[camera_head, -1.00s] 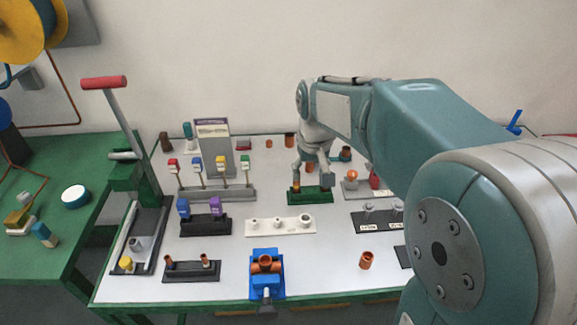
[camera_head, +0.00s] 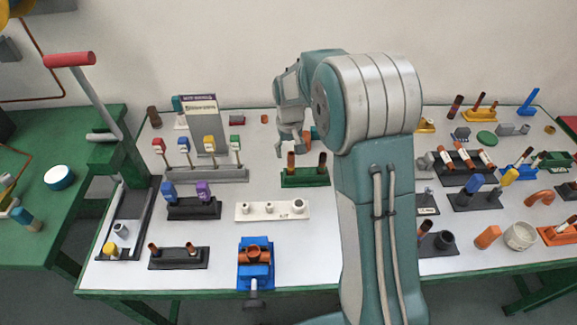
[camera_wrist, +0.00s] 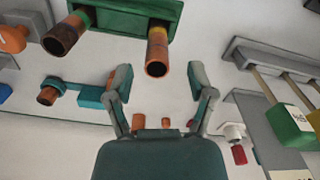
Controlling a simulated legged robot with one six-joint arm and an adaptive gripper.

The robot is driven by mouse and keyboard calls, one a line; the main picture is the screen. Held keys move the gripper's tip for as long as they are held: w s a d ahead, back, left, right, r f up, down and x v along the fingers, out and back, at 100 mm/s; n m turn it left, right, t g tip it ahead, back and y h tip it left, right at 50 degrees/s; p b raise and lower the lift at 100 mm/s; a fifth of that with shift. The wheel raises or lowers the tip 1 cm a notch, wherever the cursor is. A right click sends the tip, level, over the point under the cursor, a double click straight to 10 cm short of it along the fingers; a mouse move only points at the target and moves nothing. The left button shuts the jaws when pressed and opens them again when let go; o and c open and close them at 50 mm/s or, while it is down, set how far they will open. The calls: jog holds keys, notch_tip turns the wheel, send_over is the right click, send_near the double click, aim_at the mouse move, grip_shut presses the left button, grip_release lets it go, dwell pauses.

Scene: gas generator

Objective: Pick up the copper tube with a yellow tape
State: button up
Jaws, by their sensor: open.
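A green holder (camera_head: 305,178) stands near the middle of the table with two upright copper tubes in it. The tube with a yellowish band near its base (camera_wrist: 157,38) is the right one in the wrist view and appears as the left tube (camera_head: 291,163) in the head view. The other tube (camera_wrist: 62,38) has a green band. My gripper (camera_wrist: 160,84) is open and empty, its fingers spread below the yellow-banded tube's end in the wrist view. In the head view my gripper (camera_head: 291,150) is just behind and above the holder, apart from the tube.
A grey stand with coloured blocks (camera_head: 207,175) is left of the holder. A white block with rings (camera_head: 272,211) and a blue vise (camera_head: 256,263) are in front. Other copper parts (camera_wrist: 47,95) lie behind. My arm hides part of the table's right side.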

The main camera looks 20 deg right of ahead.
aim_at(292, 163)
jog(key=f, duration=0.4)
jog(key=shift+s+d+f, duration=0.15)
jog(key=shift+d+f, duration=0.2)
jog(key=shift+a+f, duration=0.15)
jog(key=shift+f, duration=0.05)
jog(key=shift+a, duration=0.3)
jog(key=shift+d, duration=0.15)
jog(key=c, duration=0.7)
jog(key=shift+d, duration=0.2)
grip_shut()
